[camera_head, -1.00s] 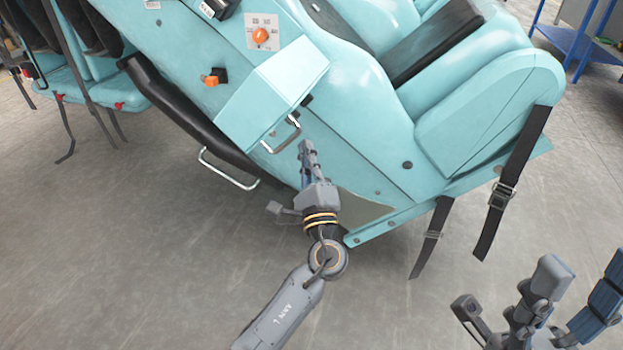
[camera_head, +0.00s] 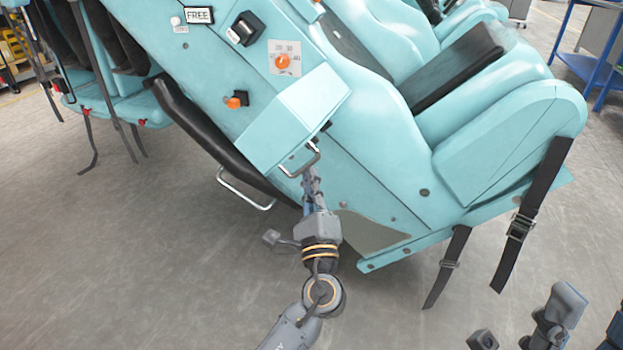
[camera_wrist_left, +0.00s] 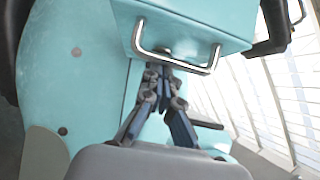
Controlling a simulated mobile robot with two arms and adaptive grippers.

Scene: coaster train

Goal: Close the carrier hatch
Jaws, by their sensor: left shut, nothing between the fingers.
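The carrier is the big teal seat unit, and a box-shaped teal panel (camera_head: 294,118), which looks like the hatch, stands out from its side. A metal handle (camera_head: 300,163) is on the panel's lower edge; the handle also shows in the left wrist view (camera_wrist_left: 176,62). My left gripper (camera_head: 311,178) is shut and empty, with its tips close to the handle. In the left wrist view its fingertips (camera_wrist_left: 164,72) appear just beneath the handle bar; contact cannot be told. My right gripper (camera_head: 585,318) is partly cut off at the lower right, its fingers apart, far from the panel.
An orange dial (camera_head: 283,62) and an orange knob (camera_head: 237,100) sit above and left of the panel. A second metal handle (camera_head: 245,190) is at lower left beside a black padded bar (camera_head: 215,140). Black straps (camera_head: 530,215) hang at the right. The floor in front is clear.

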